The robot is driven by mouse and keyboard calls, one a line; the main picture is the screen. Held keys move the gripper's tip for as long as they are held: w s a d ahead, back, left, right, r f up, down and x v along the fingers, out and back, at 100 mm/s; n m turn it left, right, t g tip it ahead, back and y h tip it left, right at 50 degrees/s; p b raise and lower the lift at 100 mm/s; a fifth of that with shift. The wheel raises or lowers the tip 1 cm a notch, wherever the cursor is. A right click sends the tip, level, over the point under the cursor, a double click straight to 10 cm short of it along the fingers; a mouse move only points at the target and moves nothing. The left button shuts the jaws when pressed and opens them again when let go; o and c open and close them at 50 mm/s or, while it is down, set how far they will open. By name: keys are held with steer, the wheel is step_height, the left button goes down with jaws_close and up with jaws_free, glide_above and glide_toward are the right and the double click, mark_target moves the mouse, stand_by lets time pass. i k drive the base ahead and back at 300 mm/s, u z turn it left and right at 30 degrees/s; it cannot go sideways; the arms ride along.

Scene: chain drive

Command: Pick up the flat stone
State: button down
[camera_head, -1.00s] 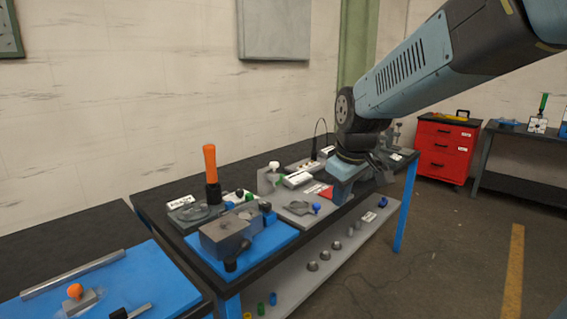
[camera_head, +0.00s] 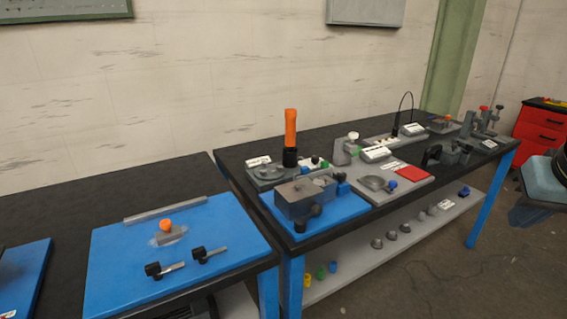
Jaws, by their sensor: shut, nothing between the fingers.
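No object here is plainly marked as the flat stone. A long flat grey bar (camera_head: 178,206) lies along the back of the blue board on the left bench. In front of it, a small grey block with an orange knob (camera_head: 167,232) sits on a pale patch; I cannot tell if either is the stone. My gripper (camera_head: 530,214) shows only in part at the right edge, over the floor and well apart from both. It is shut and holds nothing that I see; the rest is cut off by the frame.
Two black-handled pieces (camera_head: 180,262) lie at the front of the blue board (camera_head: 120,275). The right bench holds a grey box (camera_head: 305,200), an orange-handled tool (camera_head: 291,135), a red pad (camera_head: 412,174) and several fixtures. A red cabinet (camera_head: 540,130) stands at far right.

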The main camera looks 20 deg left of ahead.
mark_target(169, 234)
steer(key=z, duration=1.85)
steer(key=i, duration=0.1)
steer(key=u, duration=3.7)
steer(key=k, duration=0.9)
steer(key=u, duration=0.15)
steer(key=i, duration=0.95)
steer(key=z, duration=0.05)
